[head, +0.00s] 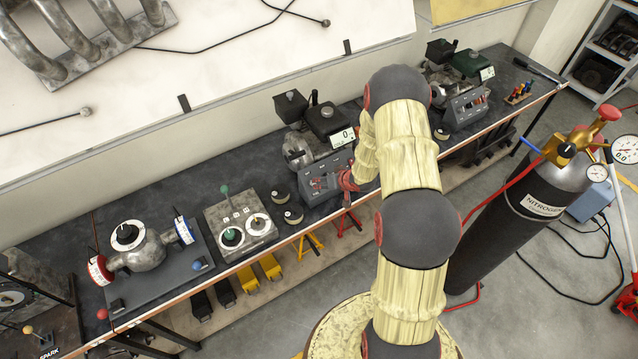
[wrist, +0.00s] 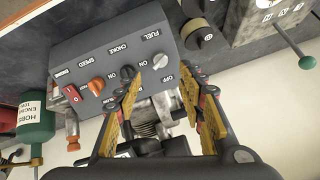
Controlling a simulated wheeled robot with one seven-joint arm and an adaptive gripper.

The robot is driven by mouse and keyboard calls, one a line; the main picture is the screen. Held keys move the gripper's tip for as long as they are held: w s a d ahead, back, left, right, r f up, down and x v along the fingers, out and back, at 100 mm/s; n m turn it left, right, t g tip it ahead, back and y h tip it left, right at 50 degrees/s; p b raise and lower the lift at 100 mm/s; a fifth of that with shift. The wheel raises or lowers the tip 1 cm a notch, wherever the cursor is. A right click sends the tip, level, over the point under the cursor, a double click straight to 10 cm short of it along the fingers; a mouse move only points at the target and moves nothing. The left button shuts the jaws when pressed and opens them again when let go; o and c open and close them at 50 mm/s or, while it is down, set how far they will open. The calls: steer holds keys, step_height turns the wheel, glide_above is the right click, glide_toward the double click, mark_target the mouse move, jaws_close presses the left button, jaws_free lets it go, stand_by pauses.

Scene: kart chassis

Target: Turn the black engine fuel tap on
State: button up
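The grey engine control box (wrist: 100,40) shows upside down in the wrist view, with FUEL, CHOKE and SPEED labels. A pale knob (wrist: 160,61) sits below the FUEL label, with ON and OFF marks near it. A black knob (wrist: 128,72) sits beside it, below CHOKE. I cannot tell from these which way the fuel tap is set. My gripper (wrist: 162,88) is open and empty, its yellow-padded fingers on either side of the pale knob in the picture, apart from it. In the head view the control box (head: 316,189) is partly hidden by my arm.
An orange knob (wrist: 96,85) and a red switch (wrist: 72,94) are on the same panel. A grey block with a green lever (head: 225,189) stands left on the bench. A nitrogen cylinder (head: 510,215) with a red hose stands right of my arm.

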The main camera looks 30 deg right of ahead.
steer(key=shift+v, duration=1.55)
steer(key=shift+o, duration=0.2)
steer(key=shift+f, duration=0.15)
